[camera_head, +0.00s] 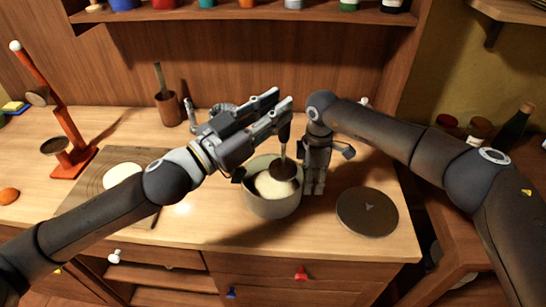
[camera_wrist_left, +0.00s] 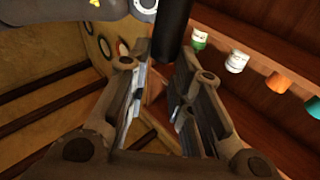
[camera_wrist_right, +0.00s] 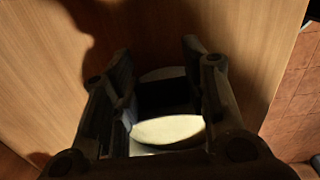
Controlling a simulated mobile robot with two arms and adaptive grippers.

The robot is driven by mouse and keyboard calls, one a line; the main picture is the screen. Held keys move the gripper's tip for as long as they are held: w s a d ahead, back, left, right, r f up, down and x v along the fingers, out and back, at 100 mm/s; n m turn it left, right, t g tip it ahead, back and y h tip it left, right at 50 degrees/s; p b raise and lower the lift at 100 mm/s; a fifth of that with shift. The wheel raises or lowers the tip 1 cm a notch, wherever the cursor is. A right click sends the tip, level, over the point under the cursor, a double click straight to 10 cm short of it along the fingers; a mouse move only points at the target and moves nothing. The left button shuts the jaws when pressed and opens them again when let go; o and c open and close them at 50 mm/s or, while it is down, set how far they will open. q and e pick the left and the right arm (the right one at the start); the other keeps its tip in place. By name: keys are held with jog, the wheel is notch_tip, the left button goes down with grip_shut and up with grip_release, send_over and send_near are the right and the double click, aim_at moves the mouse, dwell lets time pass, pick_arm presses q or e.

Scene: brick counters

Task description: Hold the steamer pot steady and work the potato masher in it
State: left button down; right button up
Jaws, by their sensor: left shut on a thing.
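The steamer pot (camera_head: 272,208) is a grey-green pot with pale contents, standing on the counter near its front edge. The potato masher (camera_head: 284,170) is upright, its head at the pale contents inside the pot; its dark handle also shows in the left wrist view (camera_wrist_left: 173,32). My left gripper (camera_head: 285,110) is shut on the masher's handle above the pot. My right gripper (camera_head: 315,188) points down at the pot's right side. In the right wrist view its fingers (camera_wrist_right: 160,85) are spread, with a dark part and the pale contents beyond between them; contact with the pot is unclear.
A round dark lid (camera_head: 367,211) lies right of the pot. A board (camera_head: 95,187) with a pale round piece lies to the left. An orange stand (camera_head: 75,160) and a wooden mortar (camera_head: 169,108) stand farther left and back. A shelf with jars hangs above.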

jog(key=o, duration=0.3)
jog(key=shift+o, duration=0.2)
notch_tip(320, 180, up, 12)
dwell(0.4)
